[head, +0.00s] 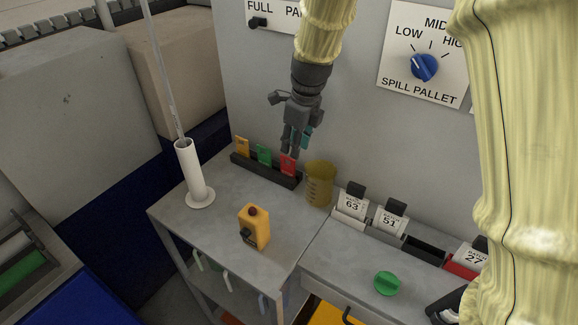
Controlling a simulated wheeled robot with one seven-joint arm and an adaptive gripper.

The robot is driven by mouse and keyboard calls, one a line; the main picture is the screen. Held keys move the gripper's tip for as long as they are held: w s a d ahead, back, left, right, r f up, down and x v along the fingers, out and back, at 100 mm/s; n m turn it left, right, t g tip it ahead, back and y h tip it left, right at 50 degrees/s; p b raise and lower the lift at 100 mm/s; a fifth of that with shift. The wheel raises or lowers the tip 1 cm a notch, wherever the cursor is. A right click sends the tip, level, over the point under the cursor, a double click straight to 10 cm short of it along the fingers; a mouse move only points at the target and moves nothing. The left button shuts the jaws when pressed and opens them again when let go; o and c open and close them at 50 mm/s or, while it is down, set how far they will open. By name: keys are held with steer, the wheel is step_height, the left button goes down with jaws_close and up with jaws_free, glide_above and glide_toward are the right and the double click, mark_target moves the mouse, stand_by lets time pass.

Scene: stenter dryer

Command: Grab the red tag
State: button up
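The red tag (288,164) stands in a dark slotted rack (266,171) at the back of the grey table, at the right end of a row. A green tag (264,154) and an orange-yellow tag (242,146) stand to its left in the same rack. My gripper (294,150) points down right at the red tag, its fingertips at or just above the tag's top edge. The upper part of the red tag is partly hidden by the fingers. I cannot tell whether the fingers touch or enclose it.
An amber beaker (319,184) stands close to the right of the rack. A white tube holder (194,176) with a thin rod is at the left. A yellow device (254,228) sits in front. Numbered cards (352,205) stand at the right. The wall is close behind.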

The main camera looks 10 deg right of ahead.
mark_target(288, 158)
steer(key=shift+g, duration=0.3)
steer(key=w+f, duration=0.4)
steer(key=shift+w+a+p, duration=0.15)
steer(key=shift+a+p, duration=0.05)
steer(key=shift+p, duration=0.15)
steer(key=f, duration=0.1)
steer(key=f+p, duration=0.1)
steer(key=a+f+p, duration=0.1)
steer(key=f, duration=0.1)
steer(key=shift+s+f, duration=0.1)
steer(key=shift+s, duration=0.15)
steer(key=shift+s+r, duration=0.3)
steer(key=shift+s, duration=0.2)
steer(key=shift+c, duration=0.8)
steer(key=shift+w+f, duration=0.15)
steer(key=shift+w, duration=0.1)
jaws_close()
